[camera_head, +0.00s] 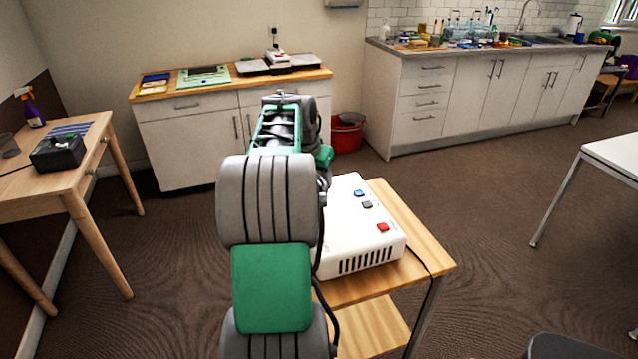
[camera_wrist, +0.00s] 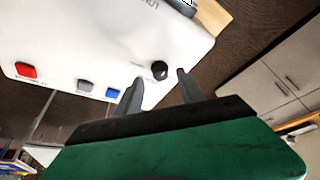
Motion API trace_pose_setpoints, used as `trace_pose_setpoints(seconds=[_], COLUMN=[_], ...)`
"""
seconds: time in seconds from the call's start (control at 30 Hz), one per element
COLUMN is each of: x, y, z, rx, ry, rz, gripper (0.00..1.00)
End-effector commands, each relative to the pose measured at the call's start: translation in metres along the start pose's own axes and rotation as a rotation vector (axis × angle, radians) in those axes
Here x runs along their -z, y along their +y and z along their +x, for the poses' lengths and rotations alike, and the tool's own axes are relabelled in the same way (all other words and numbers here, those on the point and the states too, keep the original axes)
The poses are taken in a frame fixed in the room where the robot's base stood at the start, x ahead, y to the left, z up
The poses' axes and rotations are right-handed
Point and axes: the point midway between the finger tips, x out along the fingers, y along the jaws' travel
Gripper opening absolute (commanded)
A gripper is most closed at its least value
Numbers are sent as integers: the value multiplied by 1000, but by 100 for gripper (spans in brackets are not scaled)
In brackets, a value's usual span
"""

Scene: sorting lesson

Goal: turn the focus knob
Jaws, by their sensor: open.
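The focus knob (camera_wrist: 159,70) is a small round black knob on the white projector-like device, seen in the wrist view. My gripper (camera_wrist: 158,80) is open, its two dark fingers apart on either side of the knob's position in the picture. I cannot tell whether either finger touches the knob. The white device (camera_head: 365,245) stands on a small wooden table in the head view, with blue, grey and red buttons on top. In the head view my arm hides the knob and my gripper.
The wooden table (camera_head: 433,264) has a lower shelf, and a cable runs over its right edge. A wooden desk (camera_head: 88,128) with a black box stands at left. Cabinets (camera_head: 185,150) and a red bin (camera_head: 346,136) are behind.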

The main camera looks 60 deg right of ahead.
Motion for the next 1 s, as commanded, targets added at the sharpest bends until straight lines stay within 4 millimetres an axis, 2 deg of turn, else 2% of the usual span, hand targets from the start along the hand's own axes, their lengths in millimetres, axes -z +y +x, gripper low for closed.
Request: trace_pose_setpoints(seconds=[0.13, 0.4, 1.0], x=[0, 0, 0], y=[0, -1, -1], z=[18, 21, 20], rx=[0, 2, 2], ry=[1, 2, 2], rz=[-1, -2, -3], gripper=[46, 46, 0])
